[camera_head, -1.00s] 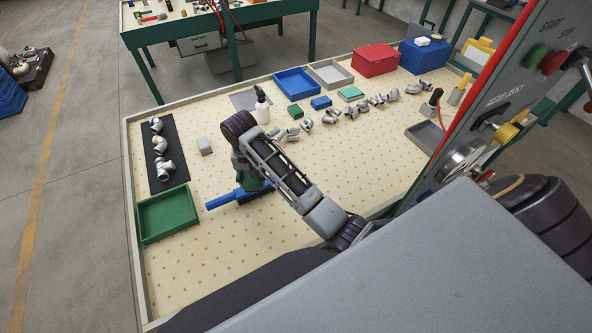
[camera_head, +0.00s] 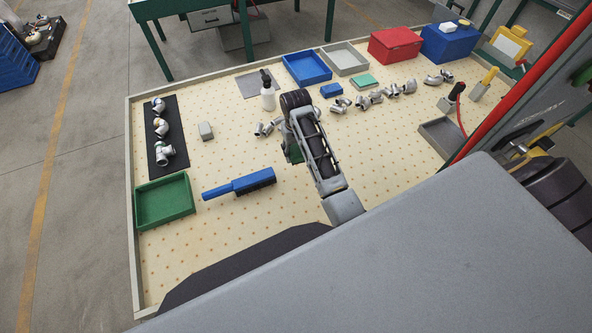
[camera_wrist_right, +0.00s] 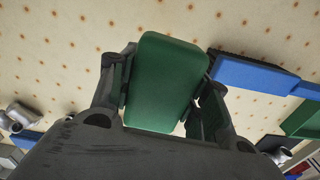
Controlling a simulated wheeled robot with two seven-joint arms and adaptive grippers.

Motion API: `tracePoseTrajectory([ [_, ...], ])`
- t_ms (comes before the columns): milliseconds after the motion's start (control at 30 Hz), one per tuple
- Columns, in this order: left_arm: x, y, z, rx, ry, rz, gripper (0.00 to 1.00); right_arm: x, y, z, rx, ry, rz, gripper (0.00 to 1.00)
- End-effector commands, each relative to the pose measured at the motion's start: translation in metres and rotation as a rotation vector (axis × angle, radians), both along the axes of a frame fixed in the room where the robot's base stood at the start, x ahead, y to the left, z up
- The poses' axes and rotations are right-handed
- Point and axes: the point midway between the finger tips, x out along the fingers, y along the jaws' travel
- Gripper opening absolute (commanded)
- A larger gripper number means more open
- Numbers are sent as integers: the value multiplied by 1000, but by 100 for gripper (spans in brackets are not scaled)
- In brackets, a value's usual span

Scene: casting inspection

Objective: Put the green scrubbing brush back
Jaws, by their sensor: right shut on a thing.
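My right gripper (camera_wrist_right: 163,95) is shut on a green block-shaped thing, which I take to be the green scrubbing brush (camera_wrist_right: 165,80). It is held between the two fingers, with its smooth green face towards the wrist camera. In the head view a small part of the green brush (camera_head: 294,153) shows beside my arm, over the middle of the table. The arm hides most of the gripper. How high the brush is above the table I cannot tell. My left gripper is not in view.
A blue handled brush (camera_head: 232,186) lies left of the gripper, by a green tray (camera_head: 165,203). Behind stand a spray bottle (camera_head: 267,97), a blue tray (camera_head: 306,68), a grey tray (camera_head: 345,62) and several metal fittings (camera_head: 375,95). The front middle of the table looks clear.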

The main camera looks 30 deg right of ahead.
Motion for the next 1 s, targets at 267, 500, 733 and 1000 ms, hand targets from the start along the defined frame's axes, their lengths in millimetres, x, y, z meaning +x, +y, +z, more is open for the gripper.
tracePoseTrajectory([
  [267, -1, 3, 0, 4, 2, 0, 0, 0, 0, 0, 0, -1, 88, 25],
  [500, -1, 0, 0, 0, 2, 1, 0, 0, 0, 0, 0, 0, 91, 25],
  [733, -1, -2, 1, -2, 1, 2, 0, -1, 1, -6, 0, 2, 90, 25],
  [1000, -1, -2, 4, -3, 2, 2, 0, -1, 1, -36, 0, 3, 90, 25],
])
